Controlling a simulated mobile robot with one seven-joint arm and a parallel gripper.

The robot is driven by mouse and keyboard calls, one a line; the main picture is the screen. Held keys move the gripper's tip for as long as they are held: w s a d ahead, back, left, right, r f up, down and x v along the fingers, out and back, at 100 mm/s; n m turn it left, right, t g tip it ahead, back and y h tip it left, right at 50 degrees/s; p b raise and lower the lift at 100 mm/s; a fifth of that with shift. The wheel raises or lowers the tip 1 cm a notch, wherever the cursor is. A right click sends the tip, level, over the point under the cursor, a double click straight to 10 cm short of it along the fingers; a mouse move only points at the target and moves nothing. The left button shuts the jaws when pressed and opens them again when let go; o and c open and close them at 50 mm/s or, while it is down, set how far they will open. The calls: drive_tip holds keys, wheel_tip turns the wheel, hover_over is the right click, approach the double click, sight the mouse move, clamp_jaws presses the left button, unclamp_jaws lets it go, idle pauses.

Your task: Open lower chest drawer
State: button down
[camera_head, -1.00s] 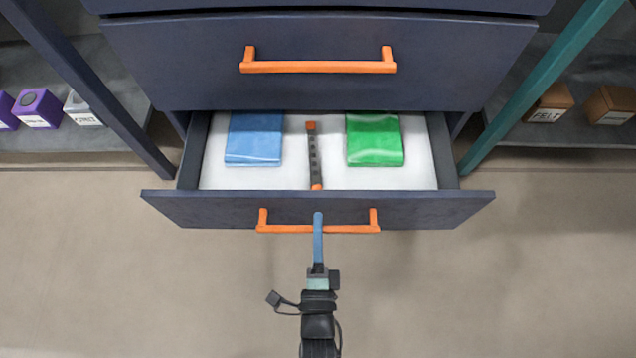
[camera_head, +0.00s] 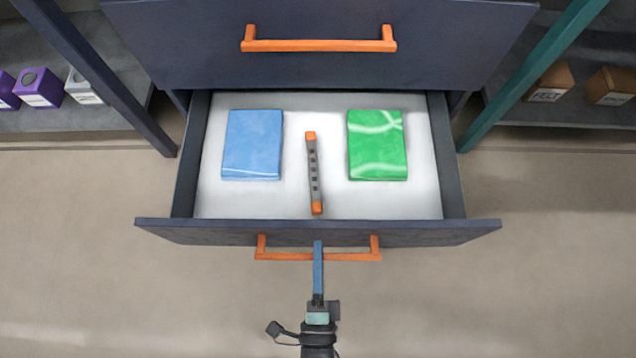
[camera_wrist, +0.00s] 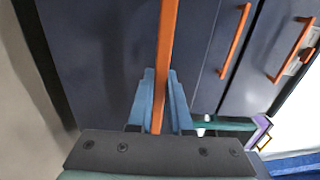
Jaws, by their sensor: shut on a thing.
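The lower chest drawer (camera_head: 210,232) is dark blue and stands well out from the chest in the head view. Its orange bar handle (camera_head: 345,257) runs across the front. My gripper (camera_head: 318,248) is shut on this handle near its middle. In the wrist view my blue fingers (camera_wrist: 160,105) lie on both sides of the orange handle (camera_wrist: 167,45). Inside the drawer lie a blue packet (camera_head: 252,145), a green packet (camera_head: 377,145) and a grey stick with orange ends (camera_head: 314,174) between them.
The upper drawer (camera_head: 200,60), with its own orange handle (camera_head: 318,45), is shut above. Shelves with purple boxes (camera_head: 38,87) stand at left and brown boxes (camera_head: 610,87) at right. Slanted posts (camera_head: 100,80) flank the chest. The floor (camera_head: 130,300) in front is clear.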

drive_tip(key=c, duration=0.8)
unclamp_jaws()
drive_tip(key=shift+c, duration=0.2)
drive_tip(key=s+p, duration=0.3)
drive_tip(key=s, duration=1)
